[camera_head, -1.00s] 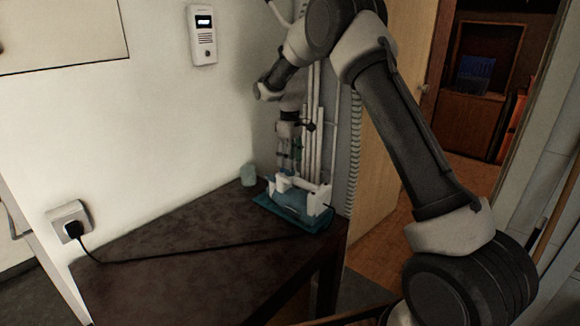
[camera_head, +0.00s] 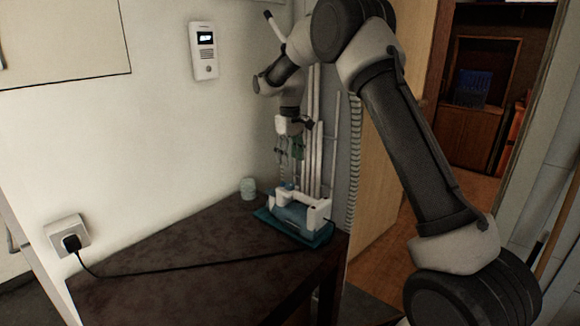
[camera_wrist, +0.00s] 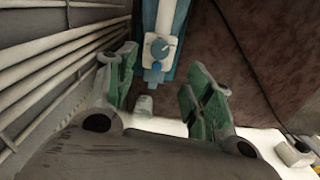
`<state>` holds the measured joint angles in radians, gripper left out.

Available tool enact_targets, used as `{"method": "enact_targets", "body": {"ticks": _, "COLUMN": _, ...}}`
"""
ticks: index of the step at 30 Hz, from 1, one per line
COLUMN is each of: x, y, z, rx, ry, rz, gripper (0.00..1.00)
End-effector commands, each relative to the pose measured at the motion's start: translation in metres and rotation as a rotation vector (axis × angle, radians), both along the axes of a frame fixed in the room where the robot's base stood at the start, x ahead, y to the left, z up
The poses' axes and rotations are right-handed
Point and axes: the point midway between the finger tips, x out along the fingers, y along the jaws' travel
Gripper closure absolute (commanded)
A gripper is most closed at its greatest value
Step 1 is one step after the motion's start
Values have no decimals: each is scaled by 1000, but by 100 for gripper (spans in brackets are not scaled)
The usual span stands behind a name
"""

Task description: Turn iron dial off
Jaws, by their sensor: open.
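The iron (camera_head: 298,213) is teal and white and lies on the dark table near its right corner. In the wrist view its white and blue body (camera_wrist: 168,15) shows at the top, with a round blue-grey dial (camera_wrist: 160,48) with a small pale pointer on it. My gripper (camera_wrist: 163,68) is open and empty, its green fingers either side of the dial as seen from the wrist. In the head view my gripper (camera_head: 291,150) hangs above the iron, apart from it. The exact height gap is hard to tell.
White vertical pipes (camera_head: 314,150) stand close behind the iron. A pale cup (camera_head: 248,188) stands by the wall. A black cord (camera_head: 180,268) crosses the table (camera_head: 170,245) to a wall socket (camera_head: 68,237).

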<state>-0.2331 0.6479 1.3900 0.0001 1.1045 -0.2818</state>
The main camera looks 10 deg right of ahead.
Motion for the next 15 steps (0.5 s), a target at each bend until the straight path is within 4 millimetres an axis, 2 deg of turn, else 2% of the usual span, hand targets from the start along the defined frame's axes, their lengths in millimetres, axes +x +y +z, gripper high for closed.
{"method": "enact_targets", "body": {"ticks": 3, "x": -1, "y": 0, "z": -17, "rx": -1, "ry": 2, "rz": -162, "gripper": 48}}
{"method": "enact_targets", "body": {"ticks": 5, "x": -1, "y": 0, "z": -23, "rx": -1, "ry": 1, "rz": -206, "gripper": 48}}
{"method": "enact_targets", "body": {"ticks": 15, "x": -2, "y": -1, "z": -76, "rx": -2, "ry": 3, "rz": -220, "gripper": 48}}
